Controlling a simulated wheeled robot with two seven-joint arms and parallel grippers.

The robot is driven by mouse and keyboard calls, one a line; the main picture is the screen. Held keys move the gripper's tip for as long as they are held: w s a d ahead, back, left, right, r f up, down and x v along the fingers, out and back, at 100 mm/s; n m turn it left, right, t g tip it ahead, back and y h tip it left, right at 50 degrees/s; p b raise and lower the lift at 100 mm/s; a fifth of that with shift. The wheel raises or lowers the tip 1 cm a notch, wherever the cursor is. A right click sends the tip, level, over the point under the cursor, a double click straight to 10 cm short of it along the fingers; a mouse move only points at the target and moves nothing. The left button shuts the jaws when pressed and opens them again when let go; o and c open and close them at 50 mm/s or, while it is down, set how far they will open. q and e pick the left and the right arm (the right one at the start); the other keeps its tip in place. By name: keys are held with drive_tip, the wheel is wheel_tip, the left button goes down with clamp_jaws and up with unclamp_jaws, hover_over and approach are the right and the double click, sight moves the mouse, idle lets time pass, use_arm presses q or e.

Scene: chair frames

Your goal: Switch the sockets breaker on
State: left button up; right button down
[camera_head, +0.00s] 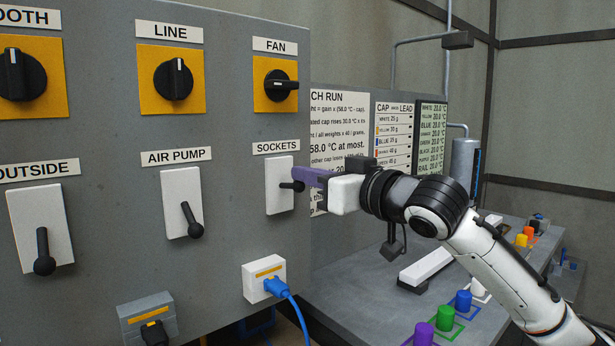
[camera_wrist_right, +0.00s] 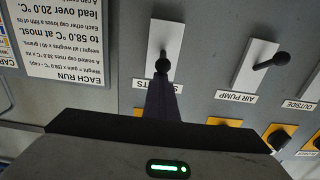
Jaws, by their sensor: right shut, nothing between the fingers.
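The sockets breaker (camera_head: 279,198) is a white plate under the SOCKETS label on the grey panel. Its black lever (camera_head: 287,185) sticks out from the plate, roughly level, unlike the neighbouring levers that hang down. In the right wrist view, which is upside down, the lever's round knob (camera_wrist_right: 163,66) shows just beyond my purple fingers. My right gripper (camera_head: 298,175) is shut and empty, with its fingertips at the lever's end. The fingers overlap the lever in the head view; I cannot tell if they touch it. My left gripper is not in view.
The air pump breaker (camera_head: 180,190) and the outside breaker (camera_head: 28,225) stand left, levers down. The fan knob (camera_head: 279,86) is above. A socket with a blue plug (camera_head: 276,287) is below. A bench with coloured caps, including a green one (camera_head: 445,318), lies right.

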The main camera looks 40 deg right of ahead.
drive_tip(key=shift+w+r, duration=0.3)
drive_tip(key=shift+r, duration=0.4)
drive_tip(key=c, duration=2.5)
unclamp_jaws()
drive_tip(key=o, duration=0.5)
drive_tip(key=shift+c, duration=0.2)
drive_tip(key=shift+s, duration=0.1)
